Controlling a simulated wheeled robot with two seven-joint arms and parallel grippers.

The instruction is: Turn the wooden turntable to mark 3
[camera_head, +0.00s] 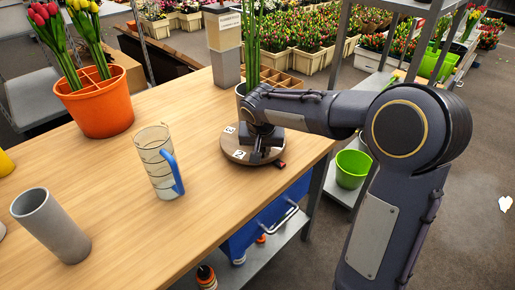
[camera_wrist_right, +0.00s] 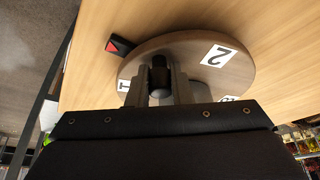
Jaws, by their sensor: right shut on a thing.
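The round wooden turntable (camera_head: 233,152) lies on the table near its right front edge. White labels on its top read 3 (camera_head: 229,130) and 2 (camera_head: 239,154); in the right wrist view the 2 (camera_wrist_right: 217,55) is clear and another label, apparently 1 (camera_wrist_right: 123,86), is partly hidden. A black block with a red triangle, the pointer (camera_wrist_right: 119,46), sits beside the rim, between the labels 1 and 2. My right gripper (camera_wrist_right: 160,78) is over the turntable, shut on a dark upright peg (camera_wrist_right: 159,65). My left gripper is not in view.
A clear measuring jug (camera_head: 155,165) with a blue handle and a grey cylinder (camera_head: 50,225) stand left of the turntable. An orange bucket (camera_head: 98,105) with tulips is at the back left. A pot with green stems (camera_head: 251,40) stands close behind the turntable.

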